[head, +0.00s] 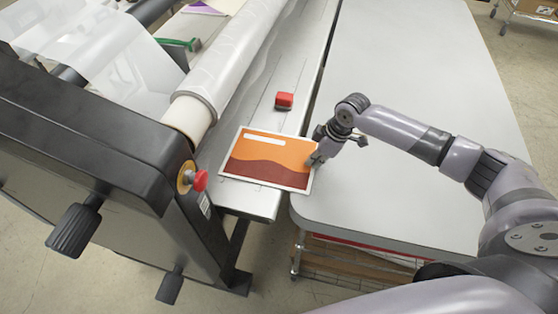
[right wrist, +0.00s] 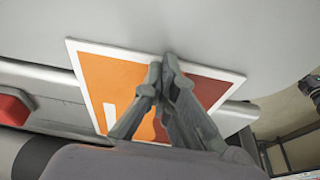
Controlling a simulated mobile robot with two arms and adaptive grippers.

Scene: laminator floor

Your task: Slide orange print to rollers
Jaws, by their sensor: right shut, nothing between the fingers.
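The orange print (head: 268,158), with dark red waves and a white border, lies on the laminator's feed table (head: 262,205) at its near end. The white film roller (head: 232,70) runs along the table's left side, close to the print's left edge. My right gripper (head: 316,158) is shut and empty at the print's right edge. In the right wrist view its closed fingertips (right wrist: 166,62) overlap the print (right wrist: 110,80) near an edge; I cannot tell if they touch it. My left gripper is not in view.
A red block (head: 284,100) sits on the feed table just beyond the print. A red stop button (head: 200,180) sticks out of the laminator's black side housing (head: 90,120). A wide grey table (head: 400,60) stands to the right, mostly clear, with a narrow gap between.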

